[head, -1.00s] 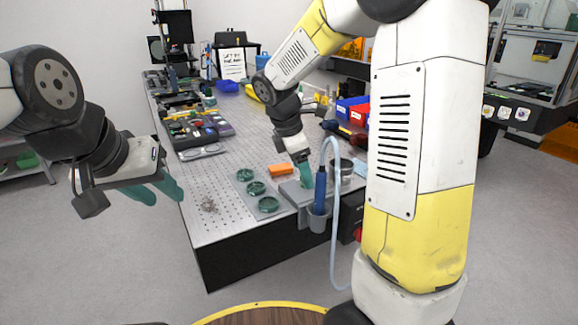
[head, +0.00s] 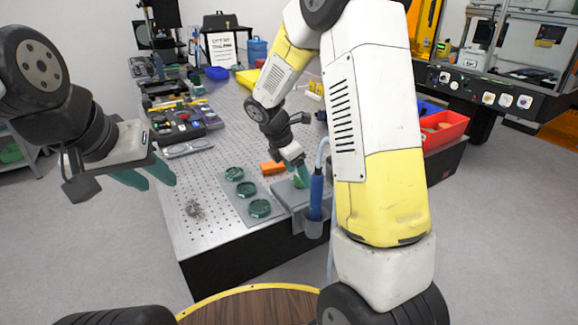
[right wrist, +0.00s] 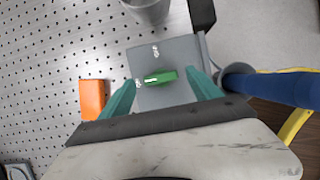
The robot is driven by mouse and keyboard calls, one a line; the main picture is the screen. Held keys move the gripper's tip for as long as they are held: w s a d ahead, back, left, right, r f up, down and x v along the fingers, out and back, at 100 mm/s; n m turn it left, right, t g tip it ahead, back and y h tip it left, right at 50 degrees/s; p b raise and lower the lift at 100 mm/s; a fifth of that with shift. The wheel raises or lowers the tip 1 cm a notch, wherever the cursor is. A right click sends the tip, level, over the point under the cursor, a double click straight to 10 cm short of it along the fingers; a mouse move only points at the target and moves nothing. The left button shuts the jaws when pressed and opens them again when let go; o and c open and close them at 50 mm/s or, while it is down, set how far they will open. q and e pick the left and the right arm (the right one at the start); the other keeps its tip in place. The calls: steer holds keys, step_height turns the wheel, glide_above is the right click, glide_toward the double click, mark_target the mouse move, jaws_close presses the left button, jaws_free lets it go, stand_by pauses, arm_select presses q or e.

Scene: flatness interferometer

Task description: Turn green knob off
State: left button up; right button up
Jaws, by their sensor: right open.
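The green knob (right wrist: 160,77) is a small bar on a grey plate (right wrist: 166,56) in the right wrist view. It lies crosswise, with its pale-marked end toward one of two small labels on the plate. My right gripper (right wrist: 162,86) is open, with one teal finger on each side of the knob and gaps visible between them. In the head view my right gripper (head: 300,176) is low over the grey box at the table's front edge, and the knob (head: 299,183) is partly hidden by it. My left gripper (head: 146,177) hangs off the table's left side, its teal fingers slightly apart and empty.
An orange block (right wrist: 92,99) lies beside the plate. A blue-handled tool (head: 317,196) stands in a holder at the table edge, close to my right gripper. A metal cup (right wrist: 148,10) is nearby.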

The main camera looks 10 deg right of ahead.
steer(key=shift+w+d+f, duration=0.1)
steer(key=shift+d+f, duration=0.15)
steer(key=shift+f, duration=0.35)
steer(key=c, duration=1.4)
